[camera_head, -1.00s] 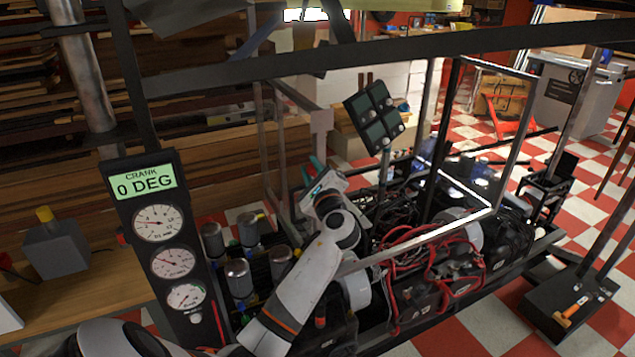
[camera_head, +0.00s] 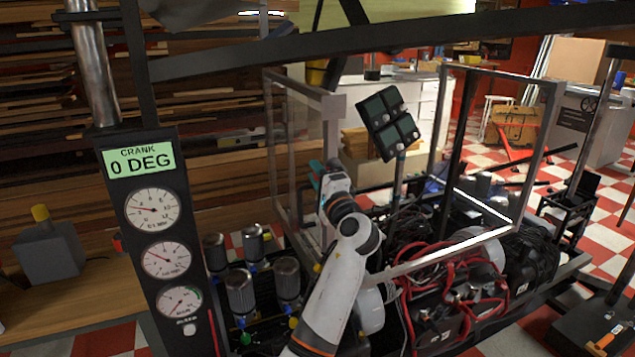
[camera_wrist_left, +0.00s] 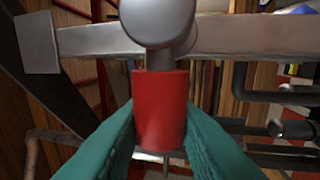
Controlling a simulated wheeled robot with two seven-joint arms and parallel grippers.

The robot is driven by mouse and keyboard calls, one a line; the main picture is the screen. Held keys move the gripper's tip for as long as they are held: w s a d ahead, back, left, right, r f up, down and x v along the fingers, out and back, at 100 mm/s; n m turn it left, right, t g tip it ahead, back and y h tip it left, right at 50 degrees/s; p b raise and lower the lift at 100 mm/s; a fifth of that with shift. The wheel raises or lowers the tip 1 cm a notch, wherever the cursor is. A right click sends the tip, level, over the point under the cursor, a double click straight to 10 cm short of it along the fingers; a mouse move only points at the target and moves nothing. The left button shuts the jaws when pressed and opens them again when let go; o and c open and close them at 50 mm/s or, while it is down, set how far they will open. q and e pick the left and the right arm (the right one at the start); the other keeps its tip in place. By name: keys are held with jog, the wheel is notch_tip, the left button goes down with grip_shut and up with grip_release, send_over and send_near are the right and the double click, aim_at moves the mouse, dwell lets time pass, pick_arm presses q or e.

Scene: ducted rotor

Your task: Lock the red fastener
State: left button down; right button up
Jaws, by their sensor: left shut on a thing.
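The red fastener (camera_wrist_left: 160,108) shows in the left wrist view as a red sleeve below a rounded grey metal head (camera_wrist_left: 157,18). My left gripper (camera_wrist_left: 158,140) has its two teal fingers shut on the red sleeve, one on each side. In the head view my left gripper (camera_head: 322,182) is beside the near post of the clear-panelled frame (camera_head: 336,110). The red fastener is hidden in the head view, behind my gripper and wrist. I cannot tell from these views whether it is locked. My right gripper is not in view.
A gauge panel (camera_head: 155,225) reading "CRANK 0 DEG" stands at the left. Several grey canisters (camera_head: 240,288) stand between it and my left arm. Red hoses (camera_head: 465,285) and machinery lie to the right. A dark beam (camera_head: 400,42) crosses above. A tilted dark panel (camera_head: 390,122) stands behind.

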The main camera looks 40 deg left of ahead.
pick_arm(q)
jog(key=shift+f, duration=0.15)
dwell(0.3)
jog(key=c, duration=1.2)
grip_release()
notch_tip(320, 180, up, 10)
jog(key=shift+r+p, duration=0.1)
jog(key=shift+p, duration=0.2)
jog(key=shift+c, duration=0.2)
